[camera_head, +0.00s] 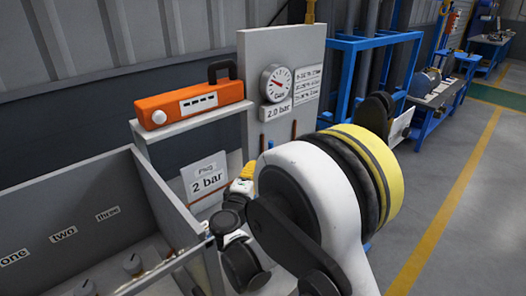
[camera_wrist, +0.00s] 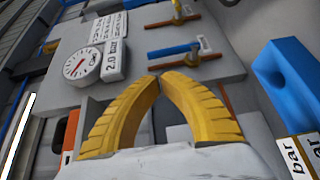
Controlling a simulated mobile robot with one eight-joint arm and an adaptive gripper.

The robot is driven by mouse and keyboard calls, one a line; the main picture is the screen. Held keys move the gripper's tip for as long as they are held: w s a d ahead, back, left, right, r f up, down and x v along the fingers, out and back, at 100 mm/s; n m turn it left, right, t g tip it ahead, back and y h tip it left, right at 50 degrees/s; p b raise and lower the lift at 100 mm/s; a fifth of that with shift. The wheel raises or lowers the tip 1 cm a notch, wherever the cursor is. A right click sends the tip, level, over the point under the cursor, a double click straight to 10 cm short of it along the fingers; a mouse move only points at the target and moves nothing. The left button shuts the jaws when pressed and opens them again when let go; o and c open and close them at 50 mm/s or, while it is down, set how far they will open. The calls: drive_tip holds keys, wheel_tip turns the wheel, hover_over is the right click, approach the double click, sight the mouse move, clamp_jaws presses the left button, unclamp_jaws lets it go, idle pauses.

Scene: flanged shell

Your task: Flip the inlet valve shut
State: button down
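A grey panel (camera_head: 285,50) carries a round gauge (camera_head: 276,83) with a 2.0 bar label (camera_head: 275,111). In the wrist view, turned sideways, a blue valve handle (camera_wrist: 174,49) lies along a brown pipe beside a small label (camera_wrist: 203,44). A second brown pipe (camera_wrist: 160,24) with its own small label lies above it. I cannot read which valve is the inlet. My gripper (camera_wrist: 160,77) has its yellow fingertips together with nothing visible between them; they are in front of the panel, apparently short of the blue handle. In the head view my gripper (camera_head: 246,172) is partly hidden by my arm.
An orange case (camera_head: 190,101) sits on a shelf left of the panel. A 2 bar sign (camera_head: 206,179) stands below it. A grey bin (camera_head: 60,190) labelled one, two, three is at front left. Blue racking (camera_head: 348,75) stands behind; the right floor is open.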

drive_tip(key=shift+a+f, duration=0.1)
drive_tip(key=shift+a, duration=0.2)
drive_tip(key=w+d+b, duration=0.2)
drive_tip(key=w+b, duration=0.1)
drive_tip(key=w, duration=0.6)
drive_tip(key=shift+w, duration=0.35)
